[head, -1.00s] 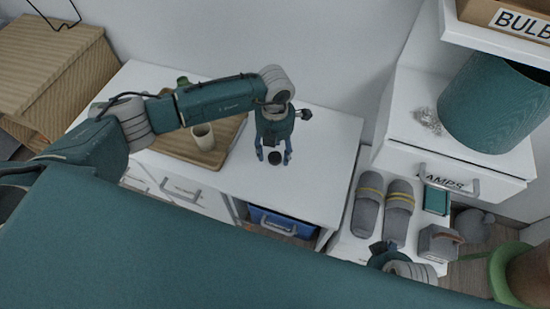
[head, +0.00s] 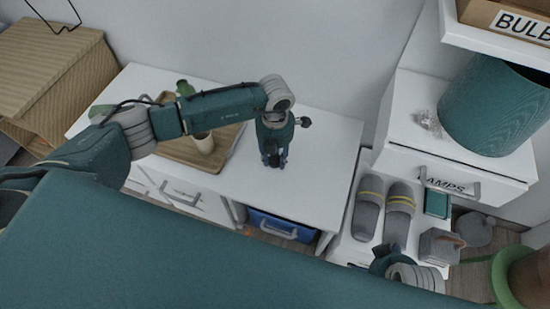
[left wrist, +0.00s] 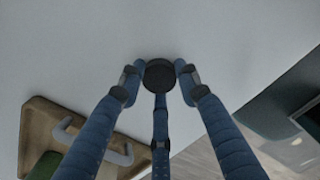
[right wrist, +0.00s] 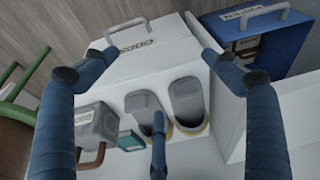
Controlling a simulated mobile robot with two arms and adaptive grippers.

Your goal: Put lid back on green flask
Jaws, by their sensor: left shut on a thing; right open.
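A small round black lid (left wrist: 159,76) sits between the fingertips of my left gripper (head: 273,158), which is shut on it over the bare white desk top. In the head view the fingers hide the lid. The green flask (head: 185,88) shows only in part behind my left arm, at the back of the wooden tray (head: 228,138). A green shape at the lower left of the left wrist view (left wrist: 43,166) seems to be the flask. My right gripper (head: 385,258) is open and empty, above the low right-hand area with the slippers.
Grey slippers (head: 398,211), a teal box (head: 437,202) and a grey weight-like block (head: 438,246) lie to the right. The desk's right part (head: 325,160) is clear.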

